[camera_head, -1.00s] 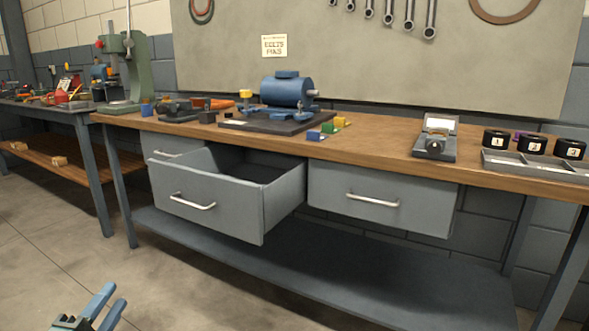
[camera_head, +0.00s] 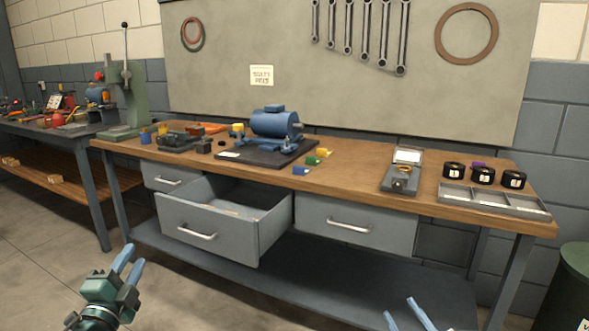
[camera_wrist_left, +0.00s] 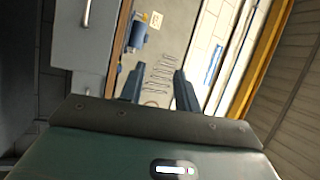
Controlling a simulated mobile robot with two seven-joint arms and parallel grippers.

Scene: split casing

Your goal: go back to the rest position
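My left gripper (camera_head: 131,259) is at the lower left of the head view, in front of the bench and away from it. Its blue fingers are apart with nothing between them. The left wrist view (camera_wrist_left: 159,86) also shows its two fingers apart and empty. My right gripper (camera_head: 401,308) shows only its pale blue fingers at the bottom edge of the head view. They are spread apart, with nothing visible between them. The rest of the right arm is out of view.
The wooden bench (camera_head: 340,172) has a grey drawer (camera_head: 205,231) pulled out towards me; a closed drawer (camera_head: 357,224) is beside it. A blue motor (camera_head: 275,122) stands on a dark plate. A green bin (camera_head: 568,285) is at the right. The floor in front is clear.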

